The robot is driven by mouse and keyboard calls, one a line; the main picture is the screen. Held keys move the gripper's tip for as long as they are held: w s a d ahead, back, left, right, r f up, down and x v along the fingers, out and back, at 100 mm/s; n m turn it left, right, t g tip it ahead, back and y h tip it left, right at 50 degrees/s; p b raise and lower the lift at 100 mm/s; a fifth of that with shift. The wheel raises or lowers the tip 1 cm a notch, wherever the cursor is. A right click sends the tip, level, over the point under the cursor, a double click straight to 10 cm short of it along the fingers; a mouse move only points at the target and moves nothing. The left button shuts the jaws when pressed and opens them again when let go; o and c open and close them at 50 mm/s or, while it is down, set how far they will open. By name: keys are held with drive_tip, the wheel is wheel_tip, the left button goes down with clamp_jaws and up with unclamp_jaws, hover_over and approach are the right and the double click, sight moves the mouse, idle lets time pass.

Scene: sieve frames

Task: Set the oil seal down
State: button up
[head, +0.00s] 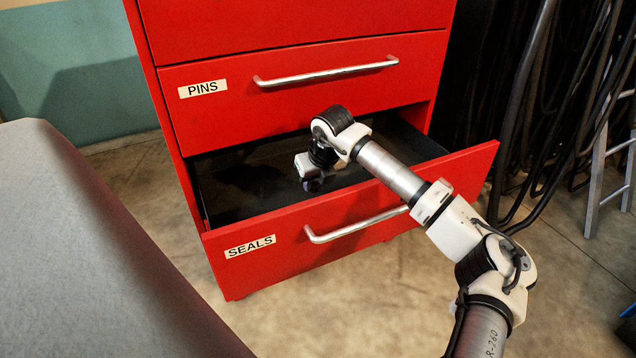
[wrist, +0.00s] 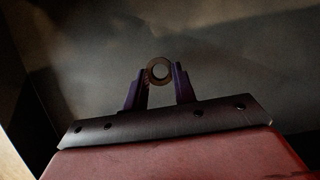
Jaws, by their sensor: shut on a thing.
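The oil seal (wrist: 149,70) is a small brownish ring in the wrist view. My gripper (wrist: 160,76) is shut on it, with the ring between the tips of its two dark purple fingers. In the head view my gripper (head: 314,186) reaches down into the open drawer labelled SEALS (head: 275,247). The seal cannot be made out there. Behind the ring, the wrist view shows a dark grey surface; I cannot tell how far the seal is above it.
The red cabinet (head: 290,22) has a shut drawer labelled PINS (head: 230,115) just above the open one. A grey padded surface (head: 70,250) stands at the left. Cables and a ladder (head: 606,150) are at the right. The drawer's visible floor looks clear.

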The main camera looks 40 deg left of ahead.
drive_tip(key=shift+f+b, duration=0.3)
drive_tip(key=shift+f, duration=0.25)
drive_tip(key=o, duration=1)
drive_tip(key=shift+c, duration=0.2)
